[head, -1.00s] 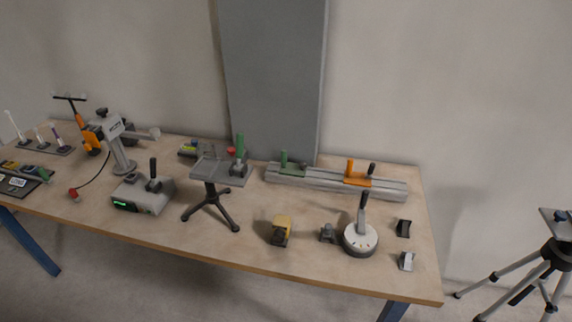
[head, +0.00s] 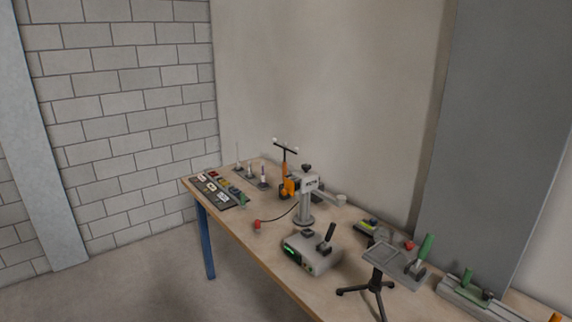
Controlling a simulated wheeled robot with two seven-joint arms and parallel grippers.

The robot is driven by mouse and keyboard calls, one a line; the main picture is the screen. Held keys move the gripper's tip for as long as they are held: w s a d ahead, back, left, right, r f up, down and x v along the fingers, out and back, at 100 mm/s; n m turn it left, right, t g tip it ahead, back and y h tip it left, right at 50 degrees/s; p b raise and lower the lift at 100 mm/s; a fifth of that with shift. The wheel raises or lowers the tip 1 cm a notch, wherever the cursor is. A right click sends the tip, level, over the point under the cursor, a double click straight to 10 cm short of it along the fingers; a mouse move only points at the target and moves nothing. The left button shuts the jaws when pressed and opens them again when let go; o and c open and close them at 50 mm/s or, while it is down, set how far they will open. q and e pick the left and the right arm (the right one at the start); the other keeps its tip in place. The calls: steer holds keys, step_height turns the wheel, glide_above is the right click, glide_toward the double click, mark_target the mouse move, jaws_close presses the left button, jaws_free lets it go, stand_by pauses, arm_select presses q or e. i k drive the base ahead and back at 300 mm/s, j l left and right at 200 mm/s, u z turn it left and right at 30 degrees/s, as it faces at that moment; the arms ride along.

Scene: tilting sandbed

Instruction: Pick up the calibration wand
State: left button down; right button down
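A wand with a dark T-shaped crossbar and pale ball tips, which looks like the calibration wand (head: 285,165), stands upright toward the back of the workbench in the head view. Its orange grip shows lower down, partly behind an orange part of the grey scanner-like device (head: 305,200). The foot of the wand is mostly hidden there. Neither of my grippers is in view.
The workbench (head: 262,262) runs from the far left corner to the lower right. Left of the wand are a rack of thin upright rods (head: 250,176) and a dark tray (head: 220,190). A grey box with a black handle (head: 312,252) and a small tripod stand (head: 380,268) are nearer. Floor is clear at left.

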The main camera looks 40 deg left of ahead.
mark_target(284, 144)
steer(key=u, duration=0.4)
steer(key=i+j+u, duration=0.25)
steer(key=j+u, duration=0.2)
steer(key=i+j+u, duration=0.3)
steer(key=u, duration=0.15)
steer(key=i+j+u, duration=0.1)
steer(key=i+j, duration=0.25)
steer(key=i, duration=0.2)
steer(key=i+j, duration=0.25)
steer(key=i, duration=0.25)
steer(key=i+j+z, duration=0.1)
steer(key=z, duration=0.65)
steer(key=i+j+z, duration=0.15)
steer(key=j+z, duration=0.15)
steer(key=i+j+z, duration=0.15)
steer(key=j+z, duration=0.45)
steer(key=j, duration=0.2)
steer(key=i+j+z, duration=0.1)
steer(key=j+z, duration=0.15)
steer(key=j, duration=0.15)
